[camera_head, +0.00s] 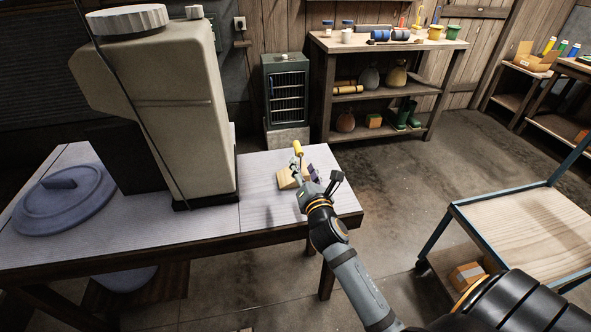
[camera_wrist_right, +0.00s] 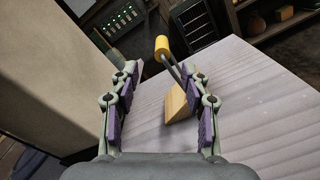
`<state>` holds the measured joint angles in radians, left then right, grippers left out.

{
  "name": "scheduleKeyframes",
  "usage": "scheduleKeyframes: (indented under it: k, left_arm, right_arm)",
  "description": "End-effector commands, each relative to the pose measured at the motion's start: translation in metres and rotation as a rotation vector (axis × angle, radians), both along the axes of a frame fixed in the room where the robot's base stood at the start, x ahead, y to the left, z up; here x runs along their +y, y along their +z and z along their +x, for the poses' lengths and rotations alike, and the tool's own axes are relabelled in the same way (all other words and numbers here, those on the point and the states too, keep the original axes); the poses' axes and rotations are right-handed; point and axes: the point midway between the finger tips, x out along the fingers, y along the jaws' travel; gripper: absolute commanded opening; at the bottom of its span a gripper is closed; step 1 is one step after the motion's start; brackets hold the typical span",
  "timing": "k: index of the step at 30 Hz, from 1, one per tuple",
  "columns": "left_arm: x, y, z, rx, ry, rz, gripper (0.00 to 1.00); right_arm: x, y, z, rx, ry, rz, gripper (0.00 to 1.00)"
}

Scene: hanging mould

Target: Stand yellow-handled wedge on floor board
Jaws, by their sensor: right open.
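The yellow-handled wedge is a pale wooden block (camera_head: 286,179) with a thin metal stem and a yellow grip (camera_head: 297,148). It rests on the right end of the grey-topped table (camera_head: 262,205), handle up. My right gripper (camera_head: 305,172) is at the wedge and partly covers it. In the right wrist view, the open fingers (camera_wrist_right: 160,92) stand either side of the wedge block (camera_wrist_right: 178,103), which lies nearer the right finger. Contact cannot be told. A dark brown board (camera_head: 150,297) lies on the floor under the table, largely hidden; I cannot tell if it is the floor board. My left gripper is not in view.
A tall beige machine (camera_head: 170,100) stands on the table left of the wedge. A blue round lid (camera_head: 62,200) lies at the table's left. A shelf bench (camera_head: 385,44) stands behind, and a wooden-topped cart (camera_head: 525,230) at right. Concrete floor between them is open.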

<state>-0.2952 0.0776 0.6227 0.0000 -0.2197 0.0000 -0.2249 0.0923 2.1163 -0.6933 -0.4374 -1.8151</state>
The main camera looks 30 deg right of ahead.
Motion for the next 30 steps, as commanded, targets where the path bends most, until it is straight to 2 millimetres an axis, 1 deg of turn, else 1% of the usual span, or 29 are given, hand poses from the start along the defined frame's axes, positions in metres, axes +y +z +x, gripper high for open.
scheduleKeyframes:
  k: [1, 3, 5, 8, 12, 14, 16, 18, 21, 24, 28, 29, 30]
  left_arm:
    - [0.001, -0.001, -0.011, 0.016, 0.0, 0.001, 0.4]
    - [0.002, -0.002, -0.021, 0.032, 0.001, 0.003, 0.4]
    - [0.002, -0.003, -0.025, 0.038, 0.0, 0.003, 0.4]
    - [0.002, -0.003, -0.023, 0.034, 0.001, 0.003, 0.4]
    - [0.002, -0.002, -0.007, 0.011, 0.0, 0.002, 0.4]
    - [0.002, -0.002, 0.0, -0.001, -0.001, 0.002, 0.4]
    - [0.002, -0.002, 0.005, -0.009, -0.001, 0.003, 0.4]
    - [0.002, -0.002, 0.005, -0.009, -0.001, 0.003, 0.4]
    - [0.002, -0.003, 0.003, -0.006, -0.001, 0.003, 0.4]
    - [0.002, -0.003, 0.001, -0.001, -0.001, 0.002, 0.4]
    - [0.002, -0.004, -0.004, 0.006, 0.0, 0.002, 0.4]
    - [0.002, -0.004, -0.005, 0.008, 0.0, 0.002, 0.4]
    - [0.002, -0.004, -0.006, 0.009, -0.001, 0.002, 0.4]
  right_arm:
    - [-0.003, 0.002, 0.01, -0.002, -0.001, -0.003, 0.47]
    - [-0.006, 0.001, 0.022, -0.002, 0.0, -0.001, 0.47]
    - [-0.008, 0.001, 0.029, -0.002, 0.0, -0.002, 0.47]
    - [-0.01, 0.001, 0.035, -0.001, -0.001, 0.0, 0.47]
    - [-0.011, 0.001, 0.04, -0.001, -0.001, 0.001, 0.47]
    - [-0.015, 0.002, 0.048, -0.002, 0.0, -0.001, 0.47]
    - [-0.02, 0.004, 0.06, -0.003, -0.001, -0.002, 0.47]
    - [-0.023, 0.004, 0.072, -0.002, -0.001, 0.001, 0.47]
    - [-0.026, 0.003, 0.082, 0.0, 0.0, 0.0, 0.47]
    - [-0.027, 0.004, 0.086, -0.001, 0.001, 0.001, 0.47]
    - [-0.026, 0.004, 0.085, -0.001, 0.001, 0.001, 0.47]
    - [-0.026, 0.004, 0.085, -0.001, 0.001, 0.001, 0.45]
    - [-0.026, 0.003, 0.085, -0.001, 0.001, 0.001, 0.4]
